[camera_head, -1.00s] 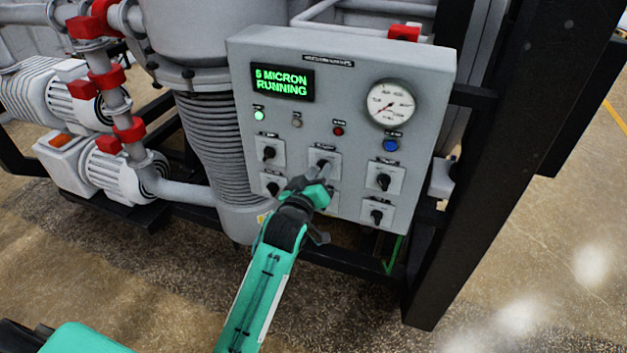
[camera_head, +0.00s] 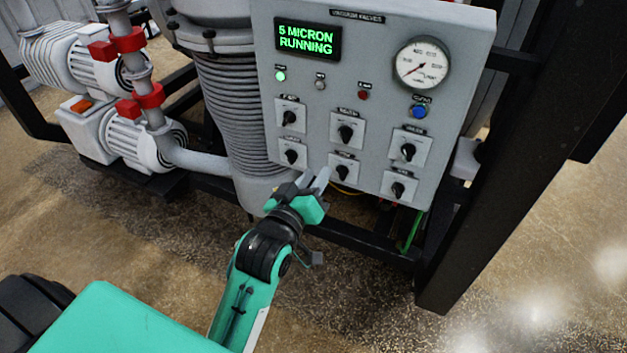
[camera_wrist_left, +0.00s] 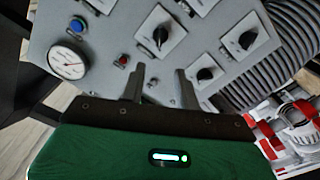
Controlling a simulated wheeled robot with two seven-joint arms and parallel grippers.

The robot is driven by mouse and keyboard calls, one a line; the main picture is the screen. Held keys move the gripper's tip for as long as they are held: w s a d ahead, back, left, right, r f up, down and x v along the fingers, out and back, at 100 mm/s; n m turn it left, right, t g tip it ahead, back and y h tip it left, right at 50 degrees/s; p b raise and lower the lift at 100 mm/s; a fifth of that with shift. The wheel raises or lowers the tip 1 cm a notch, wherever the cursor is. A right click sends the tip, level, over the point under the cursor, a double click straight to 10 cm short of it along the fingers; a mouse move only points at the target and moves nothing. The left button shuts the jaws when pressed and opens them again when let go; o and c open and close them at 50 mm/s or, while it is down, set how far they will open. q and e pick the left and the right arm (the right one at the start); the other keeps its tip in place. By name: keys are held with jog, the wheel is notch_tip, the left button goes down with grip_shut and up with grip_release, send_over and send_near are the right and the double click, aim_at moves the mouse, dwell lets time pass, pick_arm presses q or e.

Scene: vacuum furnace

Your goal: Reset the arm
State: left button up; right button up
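My left gripper (camera_head: 312,183) is in front of the lower edge of the grey control panel (camera_head: 385,65), below the knobs in the head view. In the left wrist view the two fingers of my left gripper (camera_wrist_left: 158,88) stand apart with nothing between them. The panel carries several black rotary knobs, such as the upper middle knob (camera_head: 346,134), which my gripper does not touch. The lit display (camera_head: 307,39) reads "5 MICRON RUNNING". My right gripper is not in view.
A round gauge (camera_head: 422,63) and a blue button (camera_head: 418,111) sit on the panel's right side. A black frame post (camera_head: 490,190) stands right of it. A ribbed column (camera_head: 235,115) and white pumps (camera_head: 135,140) are at left. Bare floor (camera_head: 190,270) lies in front.

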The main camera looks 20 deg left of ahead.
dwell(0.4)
pick_arm(q)
notch_tip(320, 180, down, 21)
jog(key=w+d+m+g, duration=0.2)
jog(key=w+d+g, duration=0.1)
jog(key=g, duration=0.1)
jog(key=s+f+m+g, duration=0.15)
jog(key=s+f, duration=0.25)
jog(key=f, duration=0.8)
jog(key=s+f+m+g, duration=0.1)
jog(key=s+f+g, duration=0.25)
jog(key=f, duration=0.85)
jog(key=s+a+f+m+g, duration=0.1)
jog(key=s+f+g, duration=0.1)
jog(key=s+f, duration=0.7)
jog(key=s+a+f+m+g, duration=0.1)
jog(key=s+a+f+g, duration=0.1)
jog(key=s+f, duration=0.4)
jog(key=s+a+f+g, duration=0.2)
jog(key=s+f, duration=0.5)
jog(key=s, duration=0.7)
jog(key=s+a+f+m+g, duration=0.1)
jog(key=s+a+f, duration=0.3)
jog(key=s, duration=0.6)
notch_tip(320, 180, down, 2)
jog(key=shift+s+a+f+m+g+y, duration=0.15)
jog(key=shift+s+m+g+y, duration=0.15)
jog(key=shift+g, duration=0.2)
jog(key=shift+w, duration=0.1)
